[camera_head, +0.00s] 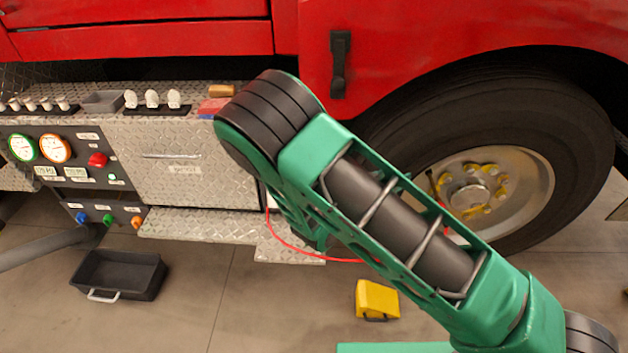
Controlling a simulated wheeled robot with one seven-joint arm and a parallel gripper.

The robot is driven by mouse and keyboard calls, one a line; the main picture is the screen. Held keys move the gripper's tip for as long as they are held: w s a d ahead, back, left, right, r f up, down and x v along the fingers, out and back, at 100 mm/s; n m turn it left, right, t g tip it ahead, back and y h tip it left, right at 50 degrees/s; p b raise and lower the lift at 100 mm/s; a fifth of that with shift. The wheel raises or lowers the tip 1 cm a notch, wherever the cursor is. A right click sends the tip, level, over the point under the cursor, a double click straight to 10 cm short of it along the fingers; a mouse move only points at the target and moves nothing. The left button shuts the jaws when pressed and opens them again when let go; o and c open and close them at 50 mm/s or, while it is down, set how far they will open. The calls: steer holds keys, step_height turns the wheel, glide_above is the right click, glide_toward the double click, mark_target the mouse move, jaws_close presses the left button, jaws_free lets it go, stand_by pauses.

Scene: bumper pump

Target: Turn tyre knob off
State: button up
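The truck's black tyre (585,140) stands at the right, with a pale metal rim (525,180) and yellow markers around its hub. My green arm crosses in front of its left part. A thin red hose (290,245) runs from the bumper's side down and right, then goes behind my arm. I cannot make out a tyre knob for certain; the hose's far end and the rim's left side are partly hidden. On the bumper's panel are a red knob (98,160) and small blue, green and orange fittings (108,219). My gripper is not in view.
A yellow wheel chock (377,299) lies on the floor below my arm. A black tray (118,274) with a pale handle lies at the lower left. A diamond-plate step (190,224) juts out under the bumper. The floor between tray and chock is clear.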

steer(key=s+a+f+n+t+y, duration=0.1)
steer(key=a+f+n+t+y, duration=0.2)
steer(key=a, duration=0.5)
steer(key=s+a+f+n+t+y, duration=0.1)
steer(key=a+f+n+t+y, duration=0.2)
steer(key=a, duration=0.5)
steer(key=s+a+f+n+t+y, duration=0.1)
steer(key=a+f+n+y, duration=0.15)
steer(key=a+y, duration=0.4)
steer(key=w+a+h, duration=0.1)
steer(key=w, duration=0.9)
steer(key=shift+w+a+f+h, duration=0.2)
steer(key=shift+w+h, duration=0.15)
